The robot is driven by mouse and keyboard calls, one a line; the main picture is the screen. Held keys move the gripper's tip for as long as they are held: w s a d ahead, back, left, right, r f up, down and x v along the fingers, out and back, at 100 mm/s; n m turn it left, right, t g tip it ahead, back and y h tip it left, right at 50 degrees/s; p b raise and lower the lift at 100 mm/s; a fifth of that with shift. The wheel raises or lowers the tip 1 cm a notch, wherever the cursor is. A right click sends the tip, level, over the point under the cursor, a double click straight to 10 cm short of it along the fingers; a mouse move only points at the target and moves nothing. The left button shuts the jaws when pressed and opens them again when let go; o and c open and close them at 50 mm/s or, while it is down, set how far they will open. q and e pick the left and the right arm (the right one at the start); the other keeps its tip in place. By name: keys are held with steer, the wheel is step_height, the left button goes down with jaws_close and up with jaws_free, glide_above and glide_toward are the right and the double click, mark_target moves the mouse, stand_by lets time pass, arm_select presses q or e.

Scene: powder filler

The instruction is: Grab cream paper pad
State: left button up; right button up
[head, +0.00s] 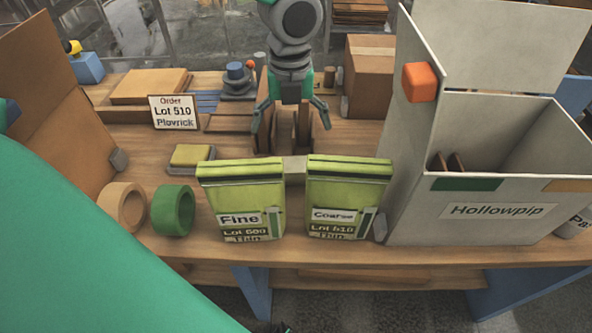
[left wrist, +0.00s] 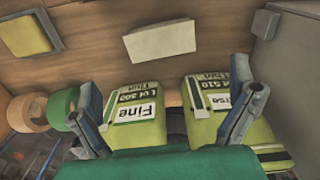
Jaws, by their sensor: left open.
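The cream paper pad (head: 294,166) shows in the head view as a small pale piece behind and between the two green packets, which hide part of it. In the left wrist view the whole pad (left wrist: 160,40) shows as a plain pale rectangle lying flat on the wooden bench. My left gripper (head: 290,138) hangs above the bench behind the packets, fingers spread and pointing down. In the left wrist view its two fingers (left wrist: 168,112) are wide apart, with nothing held between them, and the pad is beyond the fingertips.
The green Fine packet (head: 242,198) and Coarse packet (head: 346,196) stand at the bench front. A yellow block (head: 191,155) and two tape rolls (head: 172,210) are left. The grey Hollowpip box (head: 500,211) stands right. An order sign (head: 173,112) stands behind.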

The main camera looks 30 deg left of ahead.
arm_select(q)
glide_above(292, 164)
step_height(292, 164, down, 5)
steer(key=shift+b, duration=0.4)
steer(key=shift+w+f+b, duration=0.1)
steer(key=shift+f+b, duration=0.45)
steer(key=shift+f, duration=2.6)
steer(key=shift+r, duration=0.1)
steer(key=c, duration=0.6)
